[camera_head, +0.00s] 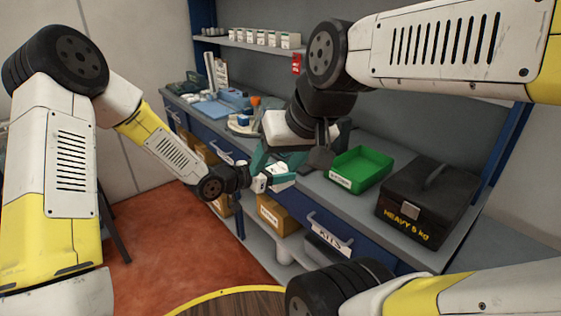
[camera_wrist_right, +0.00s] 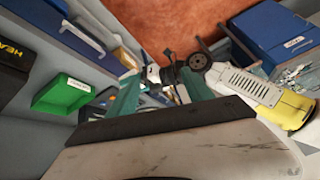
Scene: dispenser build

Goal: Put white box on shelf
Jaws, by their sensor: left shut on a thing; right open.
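My left gripper (camera_head: 272,180) reaches in from the left, in front of the workbench, shut on a small white box (camera_head: 277,169) that is mostly hidden by the fingers. My right gripper (camera_head: 277,163) comes down from above with its teal fingers apart, around or just beside the box; contact cannot be told. In the right wrist view, the left gripper's white tip (camera_wrist_right: 153,74) shows between the right gripper's open fingers (camera_wrist_right: 163,88). The upper shelf (camera_head: 232,43) at the back holds a row of small white boxes (camera_head: 268,38).
On the bench stand a green bin (camera_head: 360,168) and a black case (camera_head: 425,203) marked heavy, to the right of the grippers. Blue trays (camera_head: 212,108) and small items crowd its left end. Cardboard boxes (camera_head: 278,214) sit below. Red floor at lower left is open.

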